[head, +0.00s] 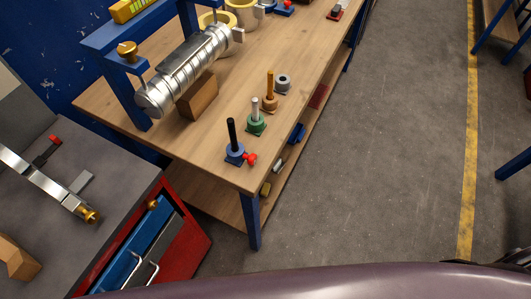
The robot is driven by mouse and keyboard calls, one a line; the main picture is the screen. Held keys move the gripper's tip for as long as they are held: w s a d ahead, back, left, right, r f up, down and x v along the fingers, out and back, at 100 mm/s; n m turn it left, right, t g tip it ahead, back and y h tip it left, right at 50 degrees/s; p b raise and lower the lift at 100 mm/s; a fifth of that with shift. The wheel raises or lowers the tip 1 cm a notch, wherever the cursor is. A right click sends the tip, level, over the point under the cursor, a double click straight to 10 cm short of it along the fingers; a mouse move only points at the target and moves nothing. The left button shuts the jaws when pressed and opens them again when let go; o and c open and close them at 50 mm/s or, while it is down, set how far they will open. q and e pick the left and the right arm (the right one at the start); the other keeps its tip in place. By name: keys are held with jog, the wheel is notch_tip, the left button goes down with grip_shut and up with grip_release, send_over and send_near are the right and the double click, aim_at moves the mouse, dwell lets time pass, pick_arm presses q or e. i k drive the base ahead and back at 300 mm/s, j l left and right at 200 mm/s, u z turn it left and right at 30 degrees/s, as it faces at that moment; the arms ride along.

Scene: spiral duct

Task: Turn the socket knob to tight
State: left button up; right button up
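A silver ribbed duct (192,66) lies at a slant by a blue frame (120,82) on the wooden table. A brass-coloured knob (127,50) sits on the frame, above the duct's near end. Another brass-coloured knob (90,216) is at the end of a metal bar on the grey bench at left. I cannot tell which of these is the socket knob, and no tight mark is readable. Neither of my grippers is in view.
The wooden table (205,143) carries a brown block (198,97) and several pegs on coloured bases, including a black peg (232,133) and a green-based peg (256,122). A red cabinet (190,248) stands below the grey bench (75,245). The floor (375,150) at right is open.

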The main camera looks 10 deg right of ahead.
aim_at(251, 158)
jog(key=l+z, duration=0.15)
jog(key=z, duration=1.95)
jog(key=i+u, duration=0.2)
jog(key=i, duration=0.25)
jog(key=i+l+u, duration=0.2)
jog(key=i, duration=0.25)
jog(key=i+l+u, duration=0.25)
jog(key=i, duration=0.2)
jog(key=i+j+u, duration=0.1)
jog(key=i+u, duration=0.7)
jog(key=i+l+u, duration=0.1)
jog(key=u, duration=0.35)
jog(key=i+u, duration=0.15)
jog(key=u, duration=0.35)
jog(key=i+u, duration=0.1)
jog(key=u, duration=0.4)
jog(key=i+u, duration=0.15)
jog(key=u, duration=0.35)
jog(key=i+l+u, duration=0.1)
jog(key=u, duration=0.35)
jog(key=i+l+u, duration=0.1)
jog(key=u, duration=2.9)
